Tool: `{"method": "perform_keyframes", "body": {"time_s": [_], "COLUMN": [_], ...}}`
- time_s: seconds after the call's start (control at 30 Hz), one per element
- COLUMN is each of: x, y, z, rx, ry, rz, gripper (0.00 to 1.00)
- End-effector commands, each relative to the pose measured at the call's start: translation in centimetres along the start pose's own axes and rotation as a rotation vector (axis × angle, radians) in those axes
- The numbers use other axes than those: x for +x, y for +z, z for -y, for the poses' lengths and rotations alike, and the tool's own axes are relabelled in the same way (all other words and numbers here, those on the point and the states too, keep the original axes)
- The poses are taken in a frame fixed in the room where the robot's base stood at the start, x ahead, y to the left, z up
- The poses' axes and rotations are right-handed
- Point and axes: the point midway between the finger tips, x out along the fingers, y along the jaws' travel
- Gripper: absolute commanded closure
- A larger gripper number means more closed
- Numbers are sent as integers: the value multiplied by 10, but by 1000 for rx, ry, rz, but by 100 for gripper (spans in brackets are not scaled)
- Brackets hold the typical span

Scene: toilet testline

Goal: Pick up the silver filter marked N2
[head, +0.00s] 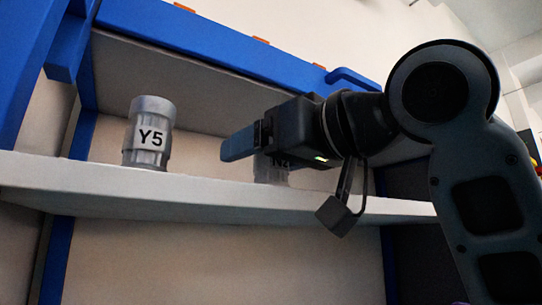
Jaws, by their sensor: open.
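A silver filter with a partly covered label that seems to read N2 (271,174) stands on the light grey shelf (200,197). My gripper (238,146) is at the upper part of this filter and hides its top. The blue fingers point left, and the jaws are open. I cannot tell from this view whether the filter is between the fingers or behind them. A second silver filter, marked Y5 (149,134), stands upright on the shelf further left, apart from my gripper.
A blue frame with a beam (250,70) runs above the shelf, close over my gripper. A blue post (62,262) stands at the left. The shelf is bare between the two filters, and its front edge faces me.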

Motion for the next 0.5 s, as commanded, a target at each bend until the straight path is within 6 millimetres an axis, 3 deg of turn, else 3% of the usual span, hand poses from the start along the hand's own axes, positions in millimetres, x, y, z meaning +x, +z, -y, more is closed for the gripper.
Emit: {"method": "perform_keyframes", "body": {"time_s": [0.13, 0.5], "x": [0, 0], "y": [0, 0], "z": [0, 0], "rx": [0, 0], "ry": [0, -1], "rz": [0, 0], "gripper": [24, 60]}}
